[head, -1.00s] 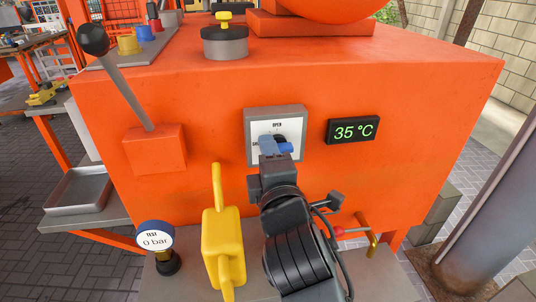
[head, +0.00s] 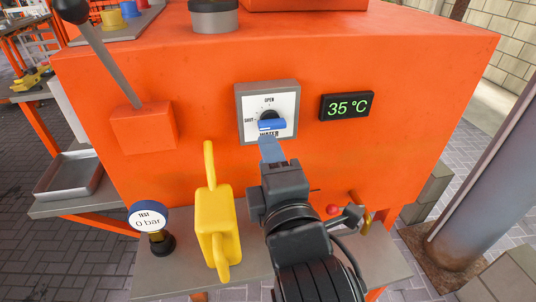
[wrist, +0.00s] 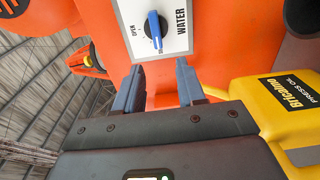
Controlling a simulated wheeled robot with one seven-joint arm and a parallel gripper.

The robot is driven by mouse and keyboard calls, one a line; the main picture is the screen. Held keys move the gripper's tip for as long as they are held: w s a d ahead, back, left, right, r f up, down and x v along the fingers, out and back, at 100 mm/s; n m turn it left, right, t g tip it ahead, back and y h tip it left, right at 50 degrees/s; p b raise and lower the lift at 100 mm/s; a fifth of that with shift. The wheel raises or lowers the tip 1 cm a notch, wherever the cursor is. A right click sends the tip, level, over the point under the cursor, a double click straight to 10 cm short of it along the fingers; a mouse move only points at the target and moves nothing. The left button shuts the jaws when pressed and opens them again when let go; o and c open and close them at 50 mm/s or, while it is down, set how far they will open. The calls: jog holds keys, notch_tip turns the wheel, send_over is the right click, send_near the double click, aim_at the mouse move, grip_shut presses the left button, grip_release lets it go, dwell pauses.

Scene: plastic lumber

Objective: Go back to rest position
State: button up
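My gripper (head: 271,150) is in front of the orange machine (head: 210,75), just below the water dial (head: 267,112). In the wrist view its two blue-grey fingers (wrist: 159,88) stand apart with nothing between them. The dial panel is white with a grey frame, and its blue knob (head: 271,125) is clear of the fingers. The knob also shows in the wrist view (wrist: 154,29), beyond the fingertips. In the head view the knob's handle lies roughly level, with SHUT marked at the left and OPEN at the top.
A yellow can (head: 218,235) stands close to the left of my arm. A pressure gauge (head: 148,218) reading 0 bar is further left. A lever (head: 112,65) sticks out at upper left. A 35 °C display (head: 346,106) is right of the dial. A grey post (head: 490,180) stands at right.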

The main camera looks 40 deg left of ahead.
dwell(0.4)
jog(key=s+d+f+m+t+h, duration=0.2)
jog(key=s+d+f+m+h, duration=0.15)
jog(key=d+m, duration=0.4)
jog(key=s+d+f+m+t+h, duration=0.1)
jog(key=s+d+f+m+h, duration=0.1)
jog(key=s+d+f+m, duration=0.35)
jog(key=s+d+f+m+t+h, duration=0.25)
jog(key=d+m, duration=0.45)
jog(key=d, duration=0.4)
jog(key=s+d+m+g+h, duration=0.2)
jog(key=s+d+m+h, duration=0.3)
jog(key=s+d, duration=1.3)
jog(key=d+m, duration=0.1)
jog(key=m, duration=0.2)
jog(key=shift+d+r+h, duration=0.4)
